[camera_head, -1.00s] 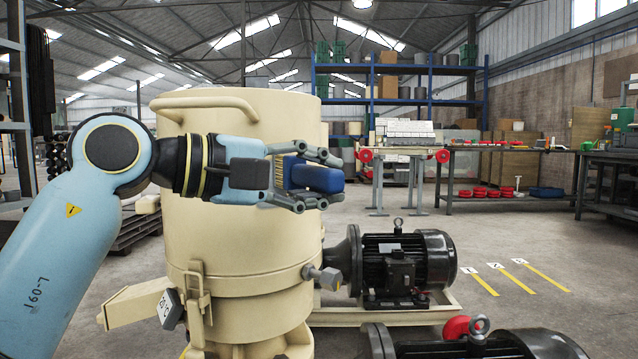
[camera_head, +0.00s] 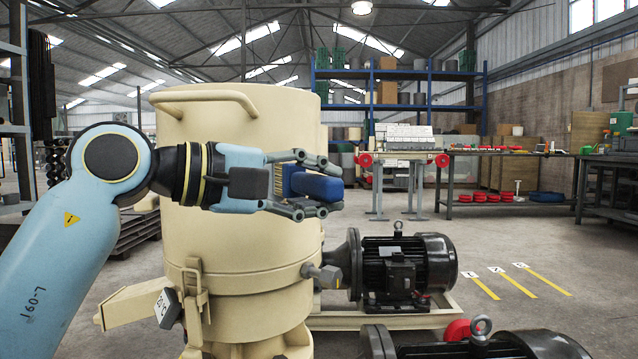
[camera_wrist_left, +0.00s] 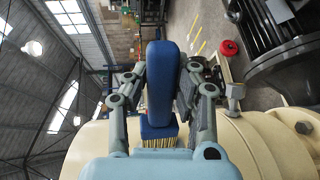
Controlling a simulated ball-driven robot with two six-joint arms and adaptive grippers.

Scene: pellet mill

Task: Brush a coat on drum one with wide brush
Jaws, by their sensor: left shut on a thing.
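The cream drum (camera_head: 245,135) stands upright in the middle left of the head view, with a handle on top and a clamp band lower down. My left gripper (camera_head: 320,188) is in front of its side, shut on the blue wide brush (camera_head: 318,187). The brush's tan bristles (camera_head: 280,179) point left, toward my gripper's palm. In the left wrist view the blue brush handle (camera_wrist_left: 162,85) lies between the fingers, with yellow bristles (camera_wrist_left: 158,142) at its lower end. My right gripper is not in view.
A black motor (camera_head: 405,265) on a cream base sits right of the drum, and another black motor (camera_head: 480,343) is at the bottom edge. Workbenches (camera_head: 510,153) and blue shelving (camera_head: 395,90) stand behind. The floor at right, with numbered yellow lines (camera_head: 528,280), is clear.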

